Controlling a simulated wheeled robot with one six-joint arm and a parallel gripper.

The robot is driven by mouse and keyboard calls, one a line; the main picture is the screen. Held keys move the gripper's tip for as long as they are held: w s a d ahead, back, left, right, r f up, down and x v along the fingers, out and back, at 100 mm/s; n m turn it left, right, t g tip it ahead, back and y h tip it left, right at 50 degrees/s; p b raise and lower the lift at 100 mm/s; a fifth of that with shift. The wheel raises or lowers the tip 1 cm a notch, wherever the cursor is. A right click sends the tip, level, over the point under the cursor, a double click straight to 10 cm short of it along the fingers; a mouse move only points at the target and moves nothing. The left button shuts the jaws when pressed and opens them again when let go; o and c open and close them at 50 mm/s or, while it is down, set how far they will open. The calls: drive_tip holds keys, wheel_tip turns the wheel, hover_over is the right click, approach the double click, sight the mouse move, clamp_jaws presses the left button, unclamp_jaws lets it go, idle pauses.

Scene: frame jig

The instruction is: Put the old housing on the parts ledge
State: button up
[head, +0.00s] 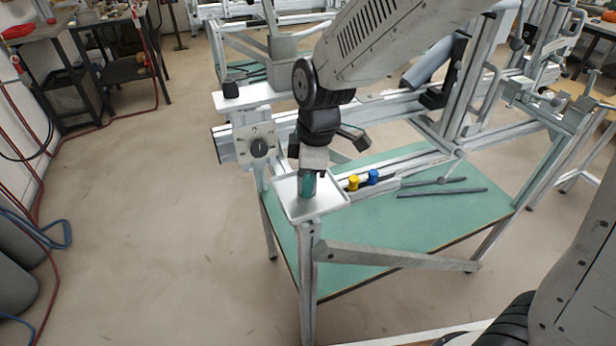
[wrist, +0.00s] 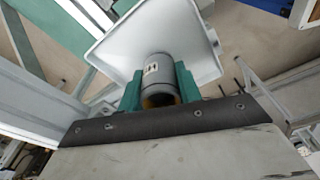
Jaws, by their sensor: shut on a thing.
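The old housing (wrist: 158,75) is a grey cylinder with a small white label and an orange-brown inside, seen in the wrist view. My gripper (wrist: 158,92) is shut on it, with one green finger on each side. In the head view my gripper (head: 307,185) points down over a white shallow tray with a raised rim, seemingly the parts ledge (head: 332,203), at the near corner of the frame. The tray (wrist: 112,45) also lies behind the housing in the wrist view. Fingers mostly hide the housing in the head view. I cannot tell whether its bottom touches the tray.
A yellow part (head: 353,183) and a blue part (head: 373,177) stand on a rail right of the tray. A plate with a black knob (head: 259,147) is at the left. Two dark rods (head: 440,192) lie on the green tabletop (head: 400,215).

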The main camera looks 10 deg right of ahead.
drive_tip(key=shift+f, duration=0.1)
drive_tip(key=o, duration=1)
drive_tip(key=shift+o, duration=0.2)
wheel_tip(320, 180, up, 12)
drive_tip(key=d, duration=0.1)
drive_tip(key=shift+d, duration=0.2)
drive_tip(key=s+d+r+m+t+h, duration=0.1)
drive_tip(key=s+d+m, duration=1.5)
drive_tip(key=s+d, duration=0.3)
drive_tip(key=shift+s+d+r+m, duration=0.3)
drive_tip(key=shift+s+d+m, duration=0.05)
drive_tip(key=shift+d+m, duration=0.05)
